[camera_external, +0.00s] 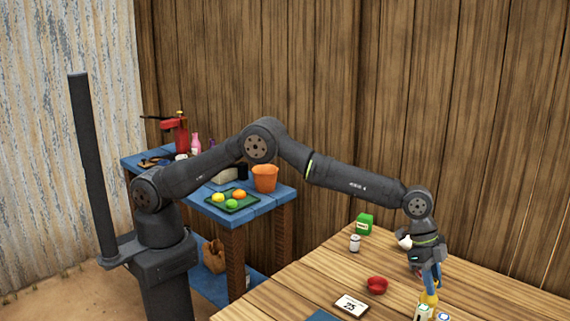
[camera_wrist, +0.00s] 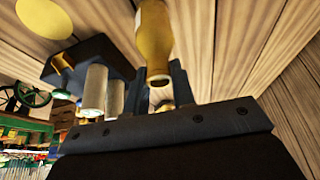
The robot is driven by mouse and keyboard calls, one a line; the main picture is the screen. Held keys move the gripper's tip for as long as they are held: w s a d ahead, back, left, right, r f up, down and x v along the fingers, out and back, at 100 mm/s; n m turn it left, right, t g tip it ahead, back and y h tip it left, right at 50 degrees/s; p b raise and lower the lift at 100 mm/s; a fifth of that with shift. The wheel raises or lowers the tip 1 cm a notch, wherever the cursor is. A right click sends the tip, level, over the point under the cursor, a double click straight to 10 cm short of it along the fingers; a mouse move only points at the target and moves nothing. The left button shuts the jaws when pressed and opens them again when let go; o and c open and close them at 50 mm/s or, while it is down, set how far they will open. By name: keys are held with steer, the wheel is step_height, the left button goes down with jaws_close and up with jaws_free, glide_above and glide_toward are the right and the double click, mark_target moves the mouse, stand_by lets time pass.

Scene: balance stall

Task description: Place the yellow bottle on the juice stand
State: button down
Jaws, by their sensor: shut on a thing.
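My gripper (camera_external: 431,274) points down over the right part of the wooden table. It is shut on the yellow bottle (camera_external: 428,299), whose lower part shows below the fingers. In the wrist view the bottle (camera_wrist: 153,38) is amber, and its narrow neck end lies toward the fingers of my gripper (camera_wrist: 166,88). Small white, green and blue labelled items stand at or just below the bottle at the bottom edge, partly cut off. I cannot tell which thing is the juice stand, or whether the bottle touches anything.
On the wooden table (camera_external: 330,268) are a red bowl (camera_external: 377,285), a "25" card (camera_external: 351,306), a white jar (camera_external: 355,243) and a green box (camera_external: 364,224). A blue bench (camera_external: 264,207) behind holds a fruit tray (camera_external: 217,207) and an orange bucket (camera_external: 265,178).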

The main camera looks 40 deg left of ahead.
steer(key=shift+f, duration=0.25)
steer(key=c, duration=1.2)
jaws_free()
steer(key=shift+f, duration=0.15)
steer(key=shift+o, duration=0.2)
steer(key=v, duration=1.7)
steer(key=shift+s+a, duration=0.2)
steer(key=shift+a, duration=0.2)
